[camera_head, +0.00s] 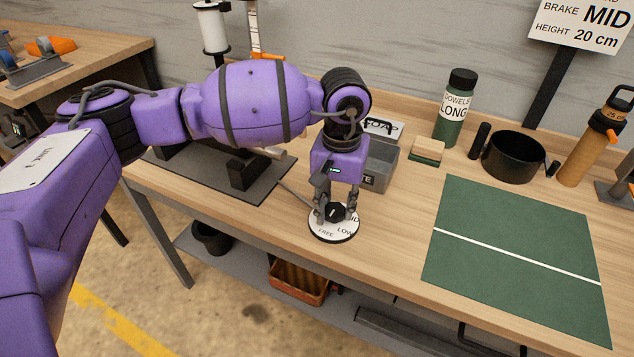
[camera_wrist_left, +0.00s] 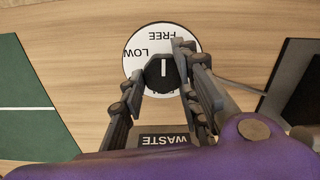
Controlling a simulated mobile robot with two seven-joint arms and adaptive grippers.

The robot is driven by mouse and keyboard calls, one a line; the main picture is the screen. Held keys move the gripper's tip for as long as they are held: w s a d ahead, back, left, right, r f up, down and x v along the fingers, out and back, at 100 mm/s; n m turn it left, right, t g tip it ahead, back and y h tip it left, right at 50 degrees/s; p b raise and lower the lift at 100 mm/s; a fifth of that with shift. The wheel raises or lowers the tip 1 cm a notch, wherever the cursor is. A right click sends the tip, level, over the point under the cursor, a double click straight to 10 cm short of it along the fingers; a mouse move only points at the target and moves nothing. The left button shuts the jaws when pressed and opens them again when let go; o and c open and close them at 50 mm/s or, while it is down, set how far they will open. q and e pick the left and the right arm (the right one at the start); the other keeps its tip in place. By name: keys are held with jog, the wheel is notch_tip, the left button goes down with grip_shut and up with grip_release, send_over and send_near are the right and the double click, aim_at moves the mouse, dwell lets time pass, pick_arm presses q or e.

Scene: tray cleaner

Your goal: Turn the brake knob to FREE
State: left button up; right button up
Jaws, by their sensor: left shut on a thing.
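The brake dial is a white disc (camera_head: 322,231) with a black knob (camera_head: 337,211) at its middle, near the bench's front edge. FREE is printed at its front left and LOW to the right of that, with MID partly hidden. My left gripper (camera_head: 335,205) points down and is shut on the knob. In the left wrist view the dial (camera_wrist_left: 136,66) has FREE at the top and LOW at the left. A white line on the knob (camera_wrist_left: 164,72) runs up and down there, its upper end on the FREE side. The left gripper's fingers (camera_wrist_left: 166,84) stand either side of the knob.
A sign (camera_head: 590,22) reads BRAKE MID, HEIGHT 20 cm. A grey WASTE bin (camera_head: 379,170) stands just behind the dial. A dark stand (camera_head: 250,185) is to the left. A green mat (camera_head: 515,235), black pot (camera_head: 513,160) and bottle (camera_head: 455,110) are to the right.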

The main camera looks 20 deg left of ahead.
pick_arm(q)
jog(key=shift+w+d+r, duration=0.2)
jog(key=shift+w+r, duration=0.05)
jog(key=o, duration=1.1)
jog(key=shift+d, duration=0.1)
jog(key=shift+c, duration=0.2)
jog(key=shift+a, duration=0.2)
